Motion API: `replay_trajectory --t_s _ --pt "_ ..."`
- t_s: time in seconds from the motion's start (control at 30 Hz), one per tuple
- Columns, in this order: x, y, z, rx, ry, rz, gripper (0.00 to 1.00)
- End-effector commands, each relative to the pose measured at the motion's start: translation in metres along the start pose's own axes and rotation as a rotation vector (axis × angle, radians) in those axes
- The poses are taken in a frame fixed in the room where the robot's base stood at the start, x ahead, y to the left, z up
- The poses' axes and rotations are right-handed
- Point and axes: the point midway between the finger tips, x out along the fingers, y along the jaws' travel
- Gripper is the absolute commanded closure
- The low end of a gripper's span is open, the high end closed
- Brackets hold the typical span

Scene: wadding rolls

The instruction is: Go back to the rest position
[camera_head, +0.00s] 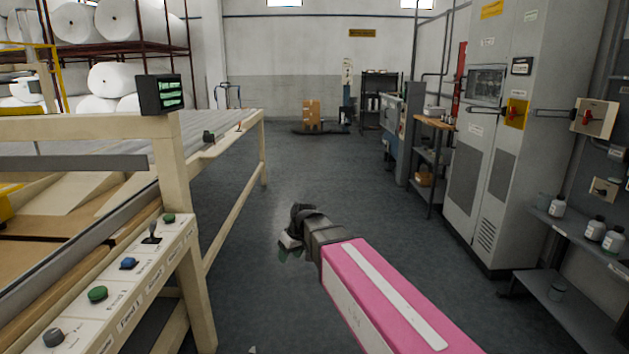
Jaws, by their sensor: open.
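My gripper (291,240) shows in the head view near the middle of the picture, at the end of my pink and white arm. It is dark grey and points away to the left, over open floor. It is open, and I see nothing held in it. It is apart from the machine on the left and the cabinet on the right.
A cream-framed machine with a control panel (124,297) of buttons and a lever stands at left. A grey electrical cabinet (483,150) and a shelf (575,245) with bottles line the right. The floor aisle (315,165) between is clear. A box (312,112) stands far back.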

Motion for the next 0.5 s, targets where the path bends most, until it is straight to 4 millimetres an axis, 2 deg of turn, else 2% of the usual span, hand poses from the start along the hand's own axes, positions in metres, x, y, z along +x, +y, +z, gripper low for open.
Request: replay_trajectory --t_s 0.03,0.2,0.4,0.5 --pt "0.006 0.02 0.03 0.065 -0.023 0.02 0.47" --pt "0.021 0.075 0.112 0.273 -0.09 0.09 0.47" --pt "0.032 0.12 0.208 0.504 -0.164 0.167 0.47" --pt "0.035 0.133 0.247 0.594 -0.192 0.198 0.47"
